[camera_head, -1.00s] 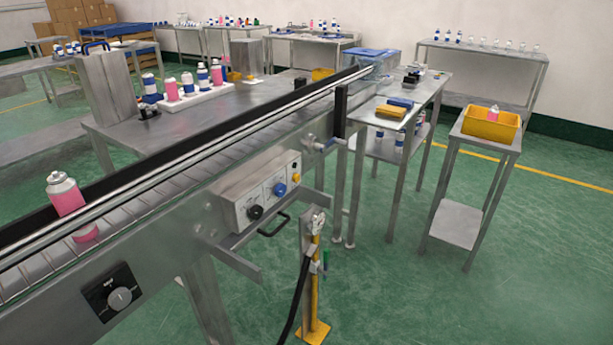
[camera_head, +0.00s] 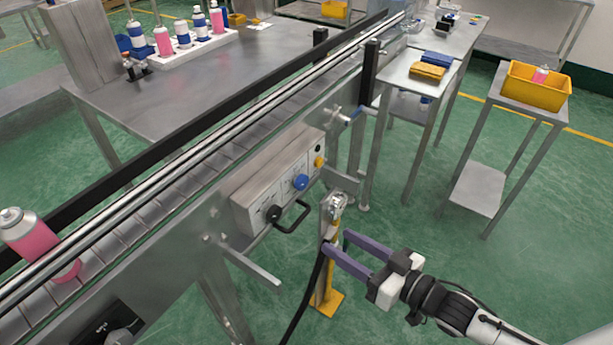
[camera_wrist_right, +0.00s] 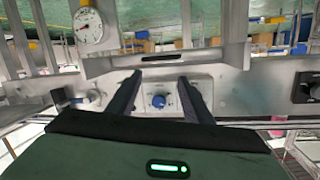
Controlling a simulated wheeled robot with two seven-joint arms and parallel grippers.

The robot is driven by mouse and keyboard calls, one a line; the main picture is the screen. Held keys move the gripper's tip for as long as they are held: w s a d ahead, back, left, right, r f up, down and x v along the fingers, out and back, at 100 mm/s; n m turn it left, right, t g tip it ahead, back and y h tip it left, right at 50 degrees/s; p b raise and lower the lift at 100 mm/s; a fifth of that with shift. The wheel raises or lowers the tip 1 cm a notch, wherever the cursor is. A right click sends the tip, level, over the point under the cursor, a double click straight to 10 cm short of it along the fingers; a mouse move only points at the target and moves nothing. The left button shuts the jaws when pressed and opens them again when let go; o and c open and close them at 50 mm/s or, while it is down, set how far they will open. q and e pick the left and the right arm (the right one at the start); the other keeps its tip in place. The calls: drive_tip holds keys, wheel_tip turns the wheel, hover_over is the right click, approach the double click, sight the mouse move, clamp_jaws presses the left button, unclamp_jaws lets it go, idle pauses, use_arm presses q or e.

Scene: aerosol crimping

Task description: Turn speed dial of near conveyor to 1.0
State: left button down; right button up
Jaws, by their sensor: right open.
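The speed dial (camera_head: 120,336) is a grey knob on a black plate on the near conveyor's side, partly cut off at the bottom left of the head view. A black plate with a round knob (camera_wrist_right: 308,87) also shows at the right edge of the right wrist view. The near conveyor (camera_head: 215,195) runs diagonally across the head view. My right gripper (camera_head: 338,243) is open and empty, with purple fingers, right of the conveyor and well apart from the dial. My left gripper is not in view.
A control box (camera_head: 245,211) with black, blue and yellow knobs and a black handle (camera_head: 292,218) juts from the conveyor. A gauge post on a yellow foot (camera_head: 327,300) stands near my right fingers. A pink can (camera_head: 38,240) is on the belt.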

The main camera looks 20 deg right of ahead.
sight(305, 183)
drive_tip(key=w+d+r+n+y, duration=0.1)
drive_tip(key=w+d+r+y, duration=0.15)
drive_tip(key=r, duration=0.55)
drive_tip(key=shift+y, duration=0.35)
drive_tip(key=p+x, duration=0.1)
drive_tip(key=x, duration=0.9)
drive_tip(key=shift+w+a+r, duration=0.1)
drive_tip(key=shift+w+r, duration=0.1)
drive_tip(key=shift+c, duration=0.4)
drive_tip(key=c, duration=1)
